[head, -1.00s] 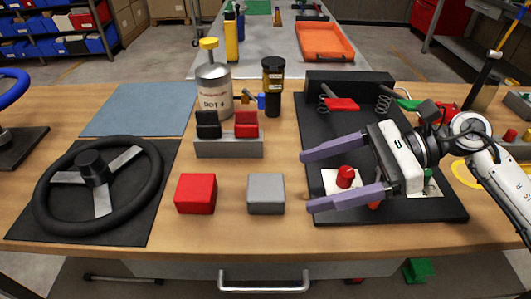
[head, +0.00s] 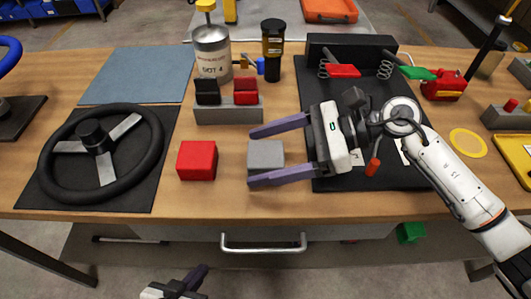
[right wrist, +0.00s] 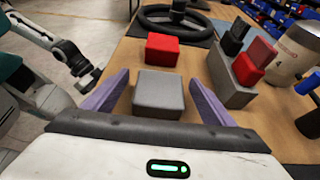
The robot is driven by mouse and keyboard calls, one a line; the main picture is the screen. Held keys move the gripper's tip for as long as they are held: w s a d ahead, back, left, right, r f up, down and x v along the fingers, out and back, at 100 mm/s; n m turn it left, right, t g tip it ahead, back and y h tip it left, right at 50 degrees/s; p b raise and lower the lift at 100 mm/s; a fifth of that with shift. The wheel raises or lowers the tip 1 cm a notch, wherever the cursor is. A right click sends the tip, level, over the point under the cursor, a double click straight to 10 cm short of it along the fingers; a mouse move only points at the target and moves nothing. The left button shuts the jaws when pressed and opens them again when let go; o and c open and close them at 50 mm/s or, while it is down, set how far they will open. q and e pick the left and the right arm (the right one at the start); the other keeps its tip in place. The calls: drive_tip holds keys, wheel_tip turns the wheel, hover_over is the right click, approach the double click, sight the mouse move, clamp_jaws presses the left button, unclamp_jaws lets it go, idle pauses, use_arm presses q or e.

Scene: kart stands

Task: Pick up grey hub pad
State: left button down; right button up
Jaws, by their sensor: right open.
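The grey hub pad (head: 265,153) is a small grey block on the wooden table, right of the red block (head: 197,160). My right gripper (head: 250,158) is open, with one purple finger on the far side of the pad and one on the near side. The near finger hides the pad's lower front in the head view. In the right wrist view the pad (right wrist: 158,95) sits between the spread fingers (right wrist: 158,92), with gaps on both sides. My left gripper (head: 182,284) is low, in front of the table, partly cut off; its opening is unclear.
A grey holder (head: 228,110) with black and red pads stands behind the hub pad. A steering wheel (head: 100,150) lies on a dark mat at left. A DOT 4 can (head: 211,55) and a black pedal board (head: 315,100) are farther back.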

drive_tip(key=c, duration=1.2)
